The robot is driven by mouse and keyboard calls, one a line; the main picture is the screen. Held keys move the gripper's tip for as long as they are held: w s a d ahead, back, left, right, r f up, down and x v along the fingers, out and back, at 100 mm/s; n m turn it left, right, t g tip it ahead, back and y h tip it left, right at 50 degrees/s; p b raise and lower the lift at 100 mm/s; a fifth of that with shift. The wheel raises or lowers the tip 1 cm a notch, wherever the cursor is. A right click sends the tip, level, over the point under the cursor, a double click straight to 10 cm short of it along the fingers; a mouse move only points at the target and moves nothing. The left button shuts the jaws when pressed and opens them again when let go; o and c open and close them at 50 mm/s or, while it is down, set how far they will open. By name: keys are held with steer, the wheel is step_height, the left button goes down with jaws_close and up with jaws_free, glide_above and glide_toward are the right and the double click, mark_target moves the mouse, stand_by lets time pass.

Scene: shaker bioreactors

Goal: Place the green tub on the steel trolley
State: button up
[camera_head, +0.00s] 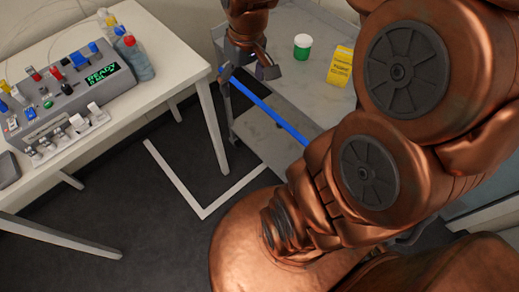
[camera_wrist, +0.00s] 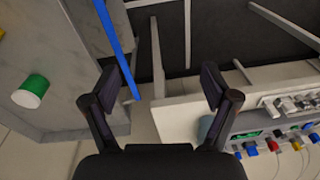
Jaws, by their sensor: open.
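The green tub (camera_head: 302,53) with a white lid stands upright on the grey top of the steel trolley (camera_head: 305,88). My gripper (camera_head: 248,72) is to the left of the tub, above the trolley's left end near its blue handle bar (camera_head: 268,108). In the wrist view the tub (camera_wrist: 36,86) shows at the far left on the trolley surface (camera_wrist: 50,30), well outside my fingers. My gripper (camera_wrist: 160,84) is open there, with nothing between the fingers. The blue bar (camera_wrist: 116,45) passes close by the left finger in that view.
A yellow labelled box (camera_head: 341,66) stands on the trolley right of the tub. A white table (camera_head: 150,88) at left holds a control console (camera_head: 65,95) and several bottles (camera_head: 135,58). White lines mark the dark floor (camera_head: 130,200) between. The trolley's front part looks clear.

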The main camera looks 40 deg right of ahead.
steer(key=s+a+g, duration=0.1)
steer(key=s+a, duration=0.3)
steer(key=s, duration=0.4)
steer(key=s+a+f+g, duration=0.1)
steer(key=s+a, duration=0.2)
steer(key=s, duration=0.5)
steer(key=shift+s+a+f+g+h, duration=0.3)
steer(key=shift+s+a+g+h, duration=0.05)
steer(key=shift+a+g+h, duration=0.05)
steer(key=shift+r+p, duration=0.9)
